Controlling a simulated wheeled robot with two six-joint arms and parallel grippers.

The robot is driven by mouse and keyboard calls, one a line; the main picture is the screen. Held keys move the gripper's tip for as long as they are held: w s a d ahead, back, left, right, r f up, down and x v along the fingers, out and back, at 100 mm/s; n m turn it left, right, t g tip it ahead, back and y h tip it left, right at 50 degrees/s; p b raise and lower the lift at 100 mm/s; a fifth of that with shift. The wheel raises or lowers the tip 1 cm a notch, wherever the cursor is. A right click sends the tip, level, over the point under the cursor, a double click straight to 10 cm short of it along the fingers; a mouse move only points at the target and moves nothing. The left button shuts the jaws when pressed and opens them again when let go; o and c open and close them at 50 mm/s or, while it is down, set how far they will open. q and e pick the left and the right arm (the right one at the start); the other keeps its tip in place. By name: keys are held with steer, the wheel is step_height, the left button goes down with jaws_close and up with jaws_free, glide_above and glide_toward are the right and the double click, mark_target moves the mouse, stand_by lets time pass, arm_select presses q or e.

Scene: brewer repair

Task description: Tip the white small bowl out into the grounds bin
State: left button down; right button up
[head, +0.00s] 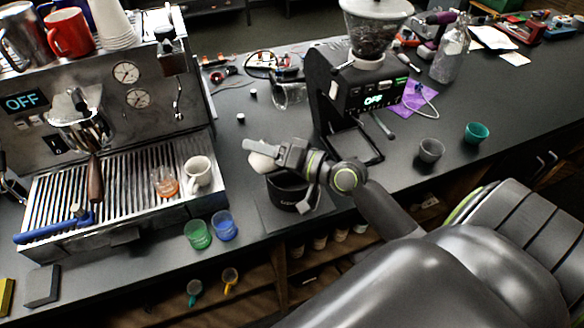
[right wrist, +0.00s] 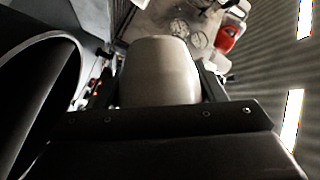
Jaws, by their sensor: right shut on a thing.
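The white small bowl (head: 261,162) is held by my right gripper (head: 276,153), above the back left rim of the grounds bin. In the right wrist view the bowl (right wrist: 160,72) sits between the two fingers, its pale outer side toward the camera. The fingers hide part of it, and I cannot see its inside or tell its exact tilt. The black grounds bin (head: 292,194) stands near the counter's front edge, partly under the gripper. Its curved rim also shows in the right wrist view (right wrist: 72,48). My left gripper is not in view.
The espresso machine (head: 112,150) stands left, with a white cup (head: 198,172) and a small glass (head: 164,181) on its tray. Green (head: 197,234) and blue (head: 224,225) cups stand near the front edge. The grinder (head: 362,95) is behind, to the right of the bin.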

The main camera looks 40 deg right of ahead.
steer(key=shift+r, duration=0.25)
steer(key=shift+d+r+m+t+y+b, duration=0.15)
steer(key=shift+d+m+t+y+b, duration=0.2)
steer(key=shift+m+t+b, duration=0.4)
stand_by(0.3)
steer(key=shift+d+m+b, duration=0.25)
steer(key=shift+b, duration=0.45)
steer(key=shift+s+d+b, duration=0.1)
steer(key=shift+d+b, duration=0.1)
steer(key=shift+b, duration=0.15)
steer(key=shift+d+r+m+t+b, duration=0.1)
steer(key=shift+d+m+t+b, duration=0.15)
steer(key=shift+m+b, duration=0.15)
steer(key=shift+d+b, duration=0.2)
steer(key=shift+b, duration=0.1)
steer(key=shift+d+r+m+t+y+b, duration=0.15)
steer(key=shift+m+t+b, duration=0.15)
steer(key=shift+m+b, duration=0.25)
steer(key=shift+d+r+m+t+y+b, duration=0.15)
steer(key=shift+m+t+b, duration=0.15)
steer(key=shift+m+b, duration=0.25)
steer(key=shift+s+d+r+m+t+b, duration=0.15)
steer(key=shift+r+m+t+b, duration=0.1)
steer(key=shift+r+m+t, duration=0.15)
steer(key=shift+w+d+r+m+t+b, duration=0.1)
steer(key=shift+d+r+m+t+b, duration=0.15)
steer(key=shift+r+m, duration=0.2)
steer(key=shift+m+t, duration=0.25)
